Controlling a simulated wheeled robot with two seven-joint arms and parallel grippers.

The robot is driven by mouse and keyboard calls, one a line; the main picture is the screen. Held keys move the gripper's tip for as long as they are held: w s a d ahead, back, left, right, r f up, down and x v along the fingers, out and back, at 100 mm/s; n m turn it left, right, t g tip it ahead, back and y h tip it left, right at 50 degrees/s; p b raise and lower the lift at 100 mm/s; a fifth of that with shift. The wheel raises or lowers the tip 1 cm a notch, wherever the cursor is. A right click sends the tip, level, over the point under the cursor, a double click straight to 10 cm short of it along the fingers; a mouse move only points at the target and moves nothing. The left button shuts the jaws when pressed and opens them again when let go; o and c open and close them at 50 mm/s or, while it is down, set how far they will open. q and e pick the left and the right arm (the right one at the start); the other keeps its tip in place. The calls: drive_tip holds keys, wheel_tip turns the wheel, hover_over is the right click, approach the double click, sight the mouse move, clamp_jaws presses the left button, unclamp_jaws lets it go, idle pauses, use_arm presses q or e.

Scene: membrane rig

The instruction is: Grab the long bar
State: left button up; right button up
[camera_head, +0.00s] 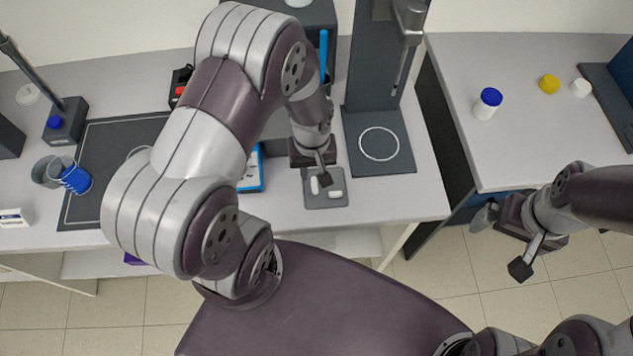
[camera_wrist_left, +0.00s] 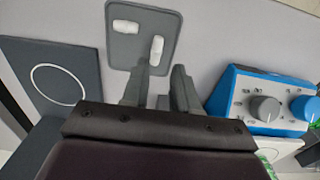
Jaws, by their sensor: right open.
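Two white bars lie on a small grey tray (camera_head: 341,174). One bar (camera_head: 315,185) lies lengthwise at the tray's left and looks slightly longer. The other bar (camera_head: 335,194) lies crosswise. In the left wrist view the lengthwise bar (camera_wrist_left: 157,48) is just beyond the fingertips and the crosswise bar (camera_wrist_left: 125,27) is further off. My left gripper (camera_wrist_left: 161,68) is over the tray's near edge in that view, its fingers apart with nothing between them. My right gripper (camera_head: 502,242) is open and empty over the floor, right of the bench, far from the bars.
A blue device with knobs (camera_wrist_left: 265,100) stands beside the tray. A dark stand with a ringed plate (camera_head: 380,165) is on its other side. A blue-capped bottle (camera_head: 487,103) is on the right bench. Blue and clear cups (camera_head: 75,180) stand at the left.

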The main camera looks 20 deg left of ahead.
sight(315, 187)
use_arm(q)
drive_tip(key=shift+w+d+f, duration=0.1)
drive_tip(key=shift+d+f, duration=0.2)
drive_tip(key=shift+f, duration=0.2)
drive_tip(key=shift+w+d+f, duration=0.1)
drive_tip(key=shift+d+f, duration=0.15)
drive_tip(key=shift+f, duration=0.25)
drive_tip(key=f, duration=0.2)
drive_tip(key=a+f+p, duration=0.1)
drive_tip(key=f, duration=0.1)
drive_tip(key=shift+s+f, duration=0.2)
drive_tip(key=shift+f, duration=0.1)
drive_tip(key=shift+d, duration=0.25)
drive_tip(key=shift+c, duration=0.3)
drive_tip(key=shift+w, duration=0.1)
clamp_jaws()
use_arm(e)
drive_tip(key=shift+w+d+r, duration=0.15)
drive_tip(key=shift+d+r, duration=0.25)
drive_tip(key=shift+r, duration=0.2)
